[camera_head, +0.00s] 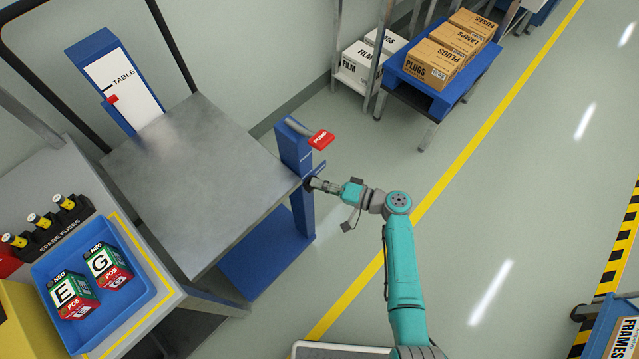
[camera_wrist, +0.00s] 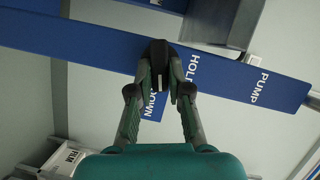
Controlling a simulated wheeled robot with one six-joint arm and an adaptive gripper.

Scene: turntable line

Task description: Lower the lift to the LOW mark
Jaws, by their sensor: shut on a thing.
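The lift has a grey table top (camera_head: 195,180) over a blue base (camera_head: 265,255). Its blue post (camera_head: 296,160) carries a red PUMP handle (camera_head: 321,139). My gripper (camera_head: 314,185) is at the post, just below the handle. In the wrist view, my gripper (camera_wrist: 160,88) is shut on a dark valve lever (camera_wrist: 158,54) on the blue panel (camera_wrist: 90,40), which reads PUMP, HOLD and DOWN. The lever's exact setting is hard to tell. A white TABLE scale (camera_head: 124,84) behind the lift has a red pointer (camera_head: 112,99); no LOW mark is readable.
A blue tray (camera_head: 135,290) with boxes E and G stands on a bench at the lower left, beside spare fuses (camera_head: 42,221).

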